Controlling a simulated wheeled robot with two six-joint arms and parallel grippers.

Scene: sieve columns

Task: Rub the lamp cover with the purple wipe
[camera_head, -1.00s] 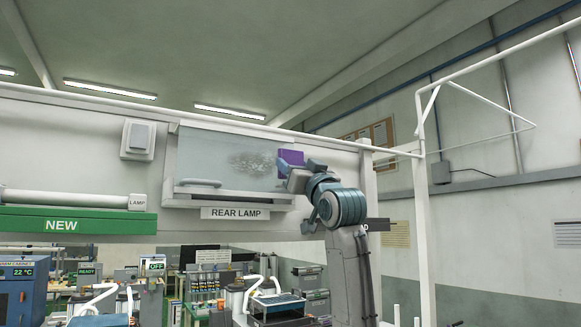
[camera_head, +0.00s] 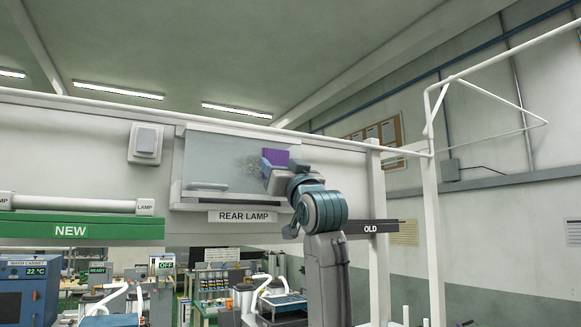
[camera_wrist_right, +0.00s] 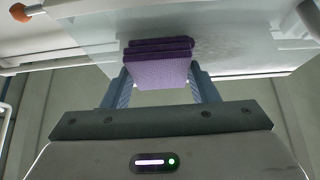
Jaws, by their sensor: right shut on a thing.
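The lamp cover (camera_head: 215,157) is a pale translucent panel above the REAR LAMP label, with a grey speckled smudge (camera_head: 247,166) on its right part. My right gripper (camera_wrist_right: 160,85) is shut on the folded purple wipe (camera_wrist_right: 158,65). In the head view the wipe (camera_head: 276,156) is in front of the smudge's right side and hides part of it. In the wrist view the wipe's far end is at the cover (camera_wrist_right: 220,35); I cannot tell whether it touches. My left gripper is not in view.
A white tube marked LAMP (camera_head: 70,205) lies on the green NEW shelf (camera_head: 80,229) at left. A dark OLD shelf (camera_head: 372,227) is right of my arm. A switch box (camera_head: 146,143) is on the panel left of the cover. White posts stand at right.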

